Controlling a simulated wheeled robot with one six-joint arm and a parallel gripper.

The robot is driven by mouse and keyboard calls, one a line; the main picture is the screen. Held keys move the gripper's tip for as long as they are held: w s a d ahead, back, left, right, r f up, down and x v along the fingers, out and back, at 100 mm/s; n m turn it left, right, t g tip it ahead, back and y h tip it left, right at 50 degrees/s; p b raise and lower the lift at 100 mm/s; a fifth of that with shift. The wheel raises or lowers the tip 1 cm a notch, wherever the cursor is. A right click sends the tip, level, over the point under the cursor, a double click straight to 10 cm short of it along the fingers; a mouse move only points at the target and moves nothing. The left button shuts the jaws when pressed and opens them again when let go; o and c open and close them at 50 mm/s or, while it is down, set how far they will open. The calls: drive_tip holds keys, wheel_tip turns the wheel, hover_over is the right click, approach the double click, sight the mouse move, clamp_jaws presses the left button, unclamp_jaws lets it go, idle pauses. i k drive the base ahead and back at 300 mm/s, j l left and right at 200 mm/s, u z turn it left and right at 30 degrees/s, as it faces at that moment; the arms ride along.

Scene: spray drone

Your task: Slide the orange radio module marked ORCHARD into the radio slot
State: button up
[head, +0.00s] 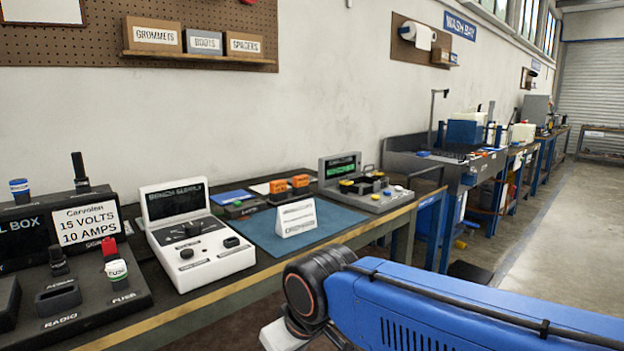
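Two small orange modules stand side by side on a dark block at the back of the bench, a left one (278,187) and a right one (300,181). Their markings are too small to read, so I cannot tell which says ORCHARD. The radio slot (58,299) is a dark raised rectangular socket above the label RADIO, on the black control box (110,300) at the lower left. Nothing stands up out of it. My blue arm crosses the lower right, in front of the bench. My gripper is not in view.
A white bench supply (200,265) stands between the control box and a blue mat (250,236). A white folded card (296,218) stands on the mat. A grey tester (370,195) with a green screen is behind it. The bench's yellow front edge (225,299) lies near my arm.

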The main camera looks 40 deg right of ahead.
sight(302, 181)
drive_tip(key=i+l, duration=0.1)
drive_tip(key=l, duration=1.7)
